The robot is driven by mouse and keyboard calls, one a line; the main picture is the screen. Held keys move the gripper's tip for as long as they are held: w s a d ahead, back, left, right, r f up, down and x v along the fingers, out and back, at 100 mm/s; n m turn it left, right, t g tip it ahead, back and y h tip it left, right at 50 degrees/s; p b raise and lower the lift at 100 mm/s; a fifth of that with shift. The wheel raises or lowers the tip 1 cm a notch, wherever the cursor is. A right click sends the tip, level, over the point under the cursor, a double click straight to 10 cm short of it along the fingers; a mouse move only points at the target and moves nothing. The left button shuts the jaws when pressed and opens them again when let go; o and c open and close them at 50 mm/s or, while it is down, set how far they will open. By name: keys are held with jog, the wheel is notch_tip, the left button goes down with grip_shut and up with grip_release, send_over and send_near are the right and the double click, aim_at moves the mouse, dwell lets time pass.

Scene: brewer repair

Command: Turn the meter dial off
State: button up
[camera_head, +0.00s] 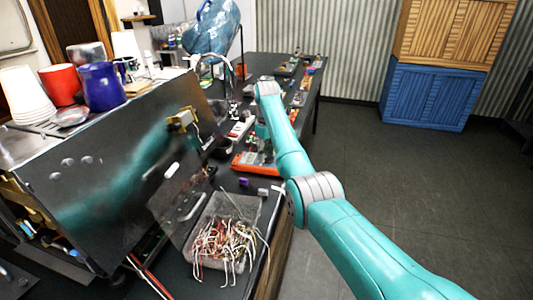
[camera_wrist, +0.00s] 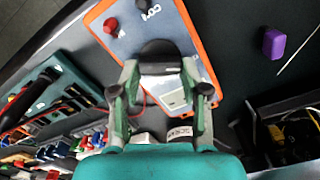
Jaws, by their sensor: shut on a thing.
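The meter (camera_wrist: 112,38) is a grey panel with an orange rim. In the wrist view it lies below my gripper, with a red knob and white markings near its top. Its black dial (camera_wrist: 158,48) sits between the fingertips of my gripper (camera_wrist: 160,72), which is shut on it. The gripper hides part of the dial and panel, so I cannot read the dial's setting. In the head view the orange meter (camera_head: 246,164) lies on the dark bench, partly behind my teal arm.
A clear bin of wires (camera_head: 225,245) stands in front of the meter. The large metal brewer (camera_head: 105,180) with cups on top is to the left. A purple block (camera_wrist: 273,43) lies right of the meter, and a green circuit board (camera_wrist: 48,92) lies left. The floor at right is clear.

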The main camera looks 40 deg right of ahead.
dwell(0.3)
jog(key=o, duration=1.1)
jog(key=shift+o, duration=0.2)
notch_tip(320, 180, up, 8)
jog(key=shift+f, duration=0.25)
